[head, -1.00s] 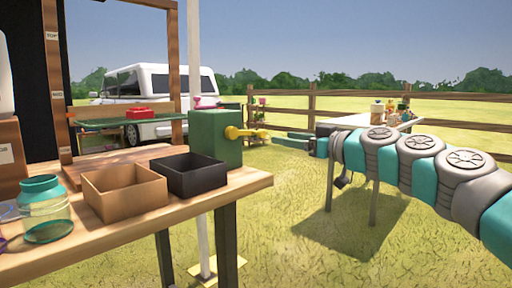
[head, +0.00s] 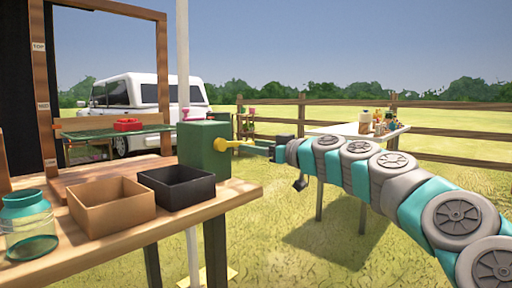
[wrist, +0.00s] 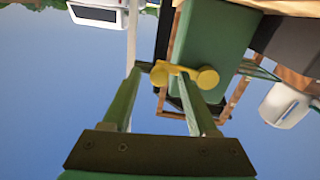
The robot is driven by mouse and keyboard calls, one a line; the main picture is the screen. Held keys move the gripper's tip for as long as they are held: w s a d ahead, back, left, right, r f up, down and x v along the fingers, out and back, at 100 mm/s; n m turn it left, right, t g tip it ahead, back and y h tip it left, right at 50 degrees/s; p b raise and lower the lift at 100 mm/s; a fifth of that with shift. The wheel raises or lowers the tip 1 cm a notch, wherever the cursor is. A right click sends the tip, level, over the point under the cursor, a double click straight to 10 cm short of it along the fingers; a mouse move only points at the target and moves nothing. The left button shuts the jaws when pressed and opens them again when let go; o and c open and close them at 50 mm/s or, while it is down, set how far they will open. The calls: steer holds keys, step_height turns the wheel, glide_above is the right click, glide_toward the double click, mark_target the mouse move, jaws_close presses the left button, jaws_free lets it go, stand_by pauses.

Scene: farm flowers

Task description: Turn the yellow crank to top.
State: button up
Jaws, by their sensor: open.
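The yellow crank (head: 221,145) is on the side of a green box (head: 203,146) at the table's right end. Its handle points right in the head view, towards my gripper (head: 261,148). My gripper is open, its fingertips at the handle. In the wrist view my gripper (wrist: 161,73) has one finger on each side of the yellow crank's handle (wrist: 161,72); the round hub shows beyond the right finger. I cannot tell whether either finger touches it. A wooden frame (head: 163,75) at the left carries small labels, one reading TOP (head: 38,47).
The wooden table (head: 130,230) also holds a tan box (head: 112,215), a black box (head: 176,192) and a teal glass jar (head: 28,225). A white post (head: 183,60) rises behind the green box. A white table (head: 345,130) stands at the back right. Grass between the tables is open.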

jaws_close()
stand_by(0.3)
stand_by(1.0)
